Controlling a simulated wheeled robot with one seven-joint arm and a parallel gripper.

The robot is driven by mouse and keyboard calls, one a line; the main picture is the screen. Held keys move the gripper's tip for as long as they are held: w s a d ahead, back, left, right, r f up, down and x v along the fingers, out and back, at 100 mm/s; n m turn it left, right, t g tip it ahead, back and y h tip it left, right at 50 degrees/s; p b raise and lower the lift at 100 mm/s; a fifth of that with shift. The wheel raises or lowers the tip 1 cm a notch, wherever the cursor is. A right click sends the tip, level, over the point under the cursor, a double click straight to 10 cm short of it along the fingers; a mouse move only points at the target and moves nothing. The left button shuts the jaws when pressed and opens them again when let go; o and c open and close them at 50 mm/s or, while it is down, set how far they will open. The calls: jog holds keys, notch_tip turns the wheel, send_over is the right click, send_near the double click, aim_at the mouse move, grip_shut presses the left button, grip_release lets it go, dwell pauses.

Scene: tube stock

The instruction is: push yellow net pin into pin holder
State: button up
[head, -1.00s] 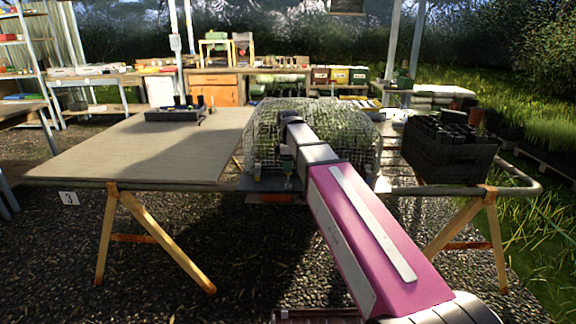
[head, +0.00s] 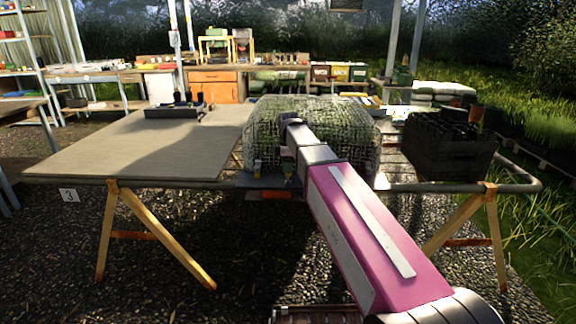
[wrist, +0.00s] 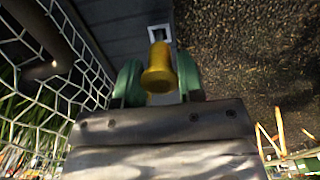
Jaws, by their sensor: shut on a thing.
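The yellow net pin (wrist: 159,72) is between the two green finger pads of my gripper (wrist: 158,82) in the wrist view. My gripper is shut on it. Just beyond the pin is a small pale square-rimmed socket, seemingly the pin holder (wrist: 160,31), on a dark grey board. In the head view my arm reaches to the front of the netted mound (head: 345,125), and the held pin cannot be made out.
White wire net (wrist: 55,85) runs close along the left of my gripper in the wrist view, with a dark bar behind it. Gravel is open on the right. In the head view a black crate (head: 450,150) stands right of the mound and a bare tabletop (head: 120,155) lies left.

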jog(key=shift+f, duration=1.25)
jog(key=o, duration=1.5)
jog(key=shift+o, duration=0.2)
jog(key=shift+r, duration=0.15)
jog(key=shift+r, duration=1)
jog(key=shift+r, duration=2.8)
